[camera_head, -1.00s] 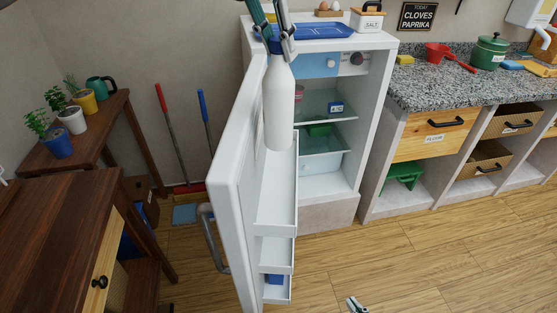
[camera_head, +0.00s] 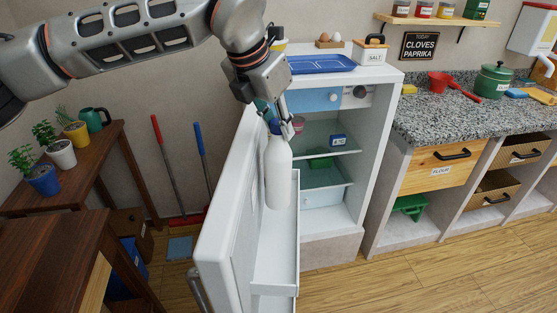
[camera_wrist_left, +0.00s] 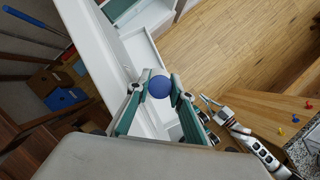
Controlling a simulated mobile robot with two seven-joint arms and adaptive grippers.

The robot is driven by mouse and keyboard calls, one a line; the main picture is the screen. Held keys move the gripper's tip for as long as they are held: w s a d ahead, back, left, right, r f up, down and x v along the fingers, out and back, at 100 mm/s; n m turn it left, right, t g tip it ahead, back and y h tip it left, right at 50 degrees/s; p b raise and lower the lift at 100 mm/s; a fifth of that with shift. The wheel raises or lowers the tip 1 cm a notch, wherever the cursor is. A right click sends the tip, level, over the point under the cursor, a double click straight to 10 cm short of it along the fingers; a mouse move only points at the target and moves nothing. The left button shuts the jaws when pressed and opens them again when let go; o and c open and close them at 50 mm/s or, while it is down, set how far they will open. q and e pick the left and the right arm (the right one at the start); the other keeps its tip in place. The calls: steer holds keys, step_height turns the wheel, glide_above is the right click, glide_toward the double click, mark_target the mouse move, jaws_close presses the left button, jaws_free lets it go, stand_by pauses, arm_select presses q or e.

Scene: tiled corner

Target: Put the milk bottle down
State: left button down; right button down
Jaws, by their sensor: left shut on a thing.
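The white milk bottle (camera_head: 278,172) is upright with a blue cap beside the open fridge door (camera_head: 228,230). My left gripper (camera_head: 272,118) is shut on its top from above. In the left wrist view the blue cap (camera_wrist_left: 159,87) sits between the two fingers of the left gripper (camera_wrist_left: 160,92). The bottle's lower part is over the white door rack (camera_head: 277,255). I cannot tell whether its base touches the rack. In the left wrist view my right gripper (camera_wrist_left: 212,107) is small, near the floor's right side.
The fridge interior (camera_head: 325,170) has glass shelves with a few items. A blue tray (camera_head: 320,64) and a salt box (camera_head: 371,52) stand on the fridge. A dark wooden table (camera_head: 85,165) with potted plants is left. The granite counter (camera_head: 440,118) is right.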

mark_target(279, 161)
arm_select(q)
step_height(279, 161, down, 9)
steer(key=shift+r+p, duration=0.1)
steer(key=shift+p, duration=0.55)
arm_select(e)
steer(key=shift+s+d+f+h, duration=0.3)
steer(key=shift+s+d+f, duration=0.15)
steer(key=shift+d, duration=0.2)
arm_select(q)
steer(key=shift+f+b, duration=0.25)
steer(key=shift+b, duration=0.1)
